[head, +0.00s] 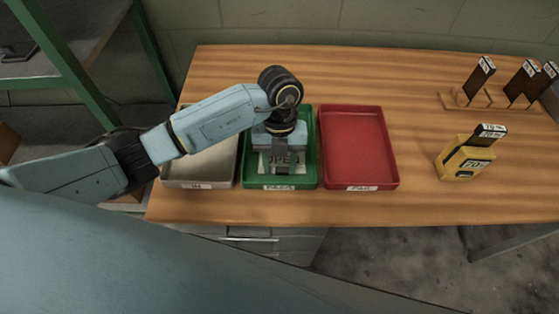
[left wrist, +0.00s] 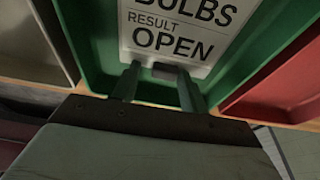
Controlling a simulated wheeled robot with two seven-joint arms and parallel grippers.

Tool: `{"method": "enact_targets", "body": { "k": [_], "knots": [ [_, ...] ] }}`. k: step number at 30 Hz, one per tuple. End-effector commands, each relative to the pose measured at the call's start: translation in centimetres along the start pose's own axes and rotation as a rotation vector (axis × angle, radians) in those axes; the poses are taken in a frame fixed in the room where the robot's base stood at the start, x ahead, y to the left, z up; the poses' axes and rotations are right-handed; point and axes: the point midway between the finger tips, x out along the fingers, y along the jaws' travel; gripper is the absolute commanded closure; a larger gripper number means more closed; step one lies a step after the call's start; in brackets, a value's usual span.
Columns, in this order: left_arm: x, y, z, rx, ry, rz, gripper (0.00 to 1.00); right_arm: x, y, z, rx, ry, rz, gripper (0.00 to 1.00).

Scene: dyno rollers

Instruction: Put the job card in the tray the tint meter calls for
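The job card (head: 264,164) is white with black print and lies in the green tray (head: 248,179). In the left wrist view the card (left wrist: 180,30) reads "BULBS, RESULT OPEN" and has a small grey tab at its lower edge. My left gripper (head: 279,168) points down over the card. Its two fingers (left wrist: 158,84) stand apart near the tab, and no grip on it shows. The yellow tint meter (head: 466,160) stands at the right; its display seems to read 70. A dark sample with a white label stands in it. My right gripper is out of view.
A red tray (head: 357,188), empty, stands right of the green one. A pale grey tray (head: 200,178), partly hidden by my left arm, stands left. A wooden rack (head: 487,101) with dark samples is at the back right. The bench (head: 420,100) is clear between.

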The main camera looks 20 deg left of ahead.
Motion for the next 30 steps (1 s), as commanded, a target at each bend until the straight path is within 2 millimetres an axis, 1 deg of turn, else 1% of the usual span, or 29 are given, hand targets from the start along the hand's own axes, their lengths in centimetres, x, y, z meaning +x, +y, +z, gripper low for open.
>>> {"method": "enact_targets", "body": {
  "k": [9, 13, 17, 24, 27, 30],
  "knots": [
    [-0.1, 0.0, 0.0, 0.000, 0.000, 0.000, 0.50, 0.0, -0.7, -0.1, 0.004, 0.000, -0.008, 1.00],
    [-1.0, 0.0, -0.1, 0.000, -0.002, 0.000, 0.50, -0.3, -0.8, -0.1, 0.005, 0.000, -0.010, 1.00],
    [-3.4, 0.0, 0.0, 0.002, -0.004, -0.001, 0.50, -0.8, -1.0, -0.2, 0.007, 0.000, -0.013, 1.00],
    [-8.6, 0.0, 0.0, 0.000, -0.004, -0.001, 0.50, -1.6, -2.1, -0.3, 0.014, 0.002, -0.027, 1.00],
    [-10.3, 0.0, 0.0, 0.001, -0.003, -0.001, 0.50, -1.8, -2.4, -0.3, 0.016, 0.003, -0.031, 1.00],
    [-11.5, 0.0, 0.0, 0.000, -0.002, 0.001, 0.50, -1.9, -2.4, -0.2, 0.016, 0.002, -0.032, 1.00]
  ]
}}
